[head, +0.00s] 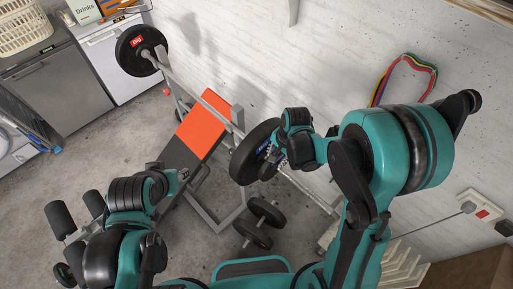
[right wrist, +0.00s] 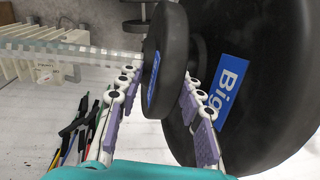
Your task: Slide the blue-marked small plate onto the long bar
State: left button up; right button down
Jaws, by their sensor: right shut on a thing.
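The blue-marked small plate (right wrist: 165,60) is black and stands on edge in the right wrist view. My right gripper (right wrist: 155,105) is shut on it, one finger on each side. The long bar (right wrist: 60,55) meets the small plate's left face near its middle; the plate appears to be around the bar. Just right of it is a large black plate (right wrist: 260,90) with a blue "Big" label, seen also in the head view (head: 245,155). In the head view my right gripper (head: 272,160) is beside that plate. My left gripper (head: 184,174) is small and unclear near the bench.
The bar rests on a bench with an orange pad (head: 204,122). A large plate with a red label (head: 133,50) is on its far end. A dumbbell (head: 258,225) lies on the floor. Colored bands (head: 405,70) hang on the brick wall; a radiator (head: 395,268) stands lower right.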

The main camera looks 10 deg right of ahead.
jog(key=shift+w+a, duration=0.25)
jog(key=shift+w, duration=0.3)
jog(key=c, duration=1.4)
grip_release()
jog(key=o, duration=0.5)
jog(key=shift+w+d, duration=0.1)
jog(key=shift+w, duration=0.05)
notch_tip(320, 180, up, 12)
jog(key=s+d, duration=0.1)
jog(key=s, duration=0.1)
jog(key=shift+d+f, duration=0.15)
jog(key=shift+d, duration=0.1)
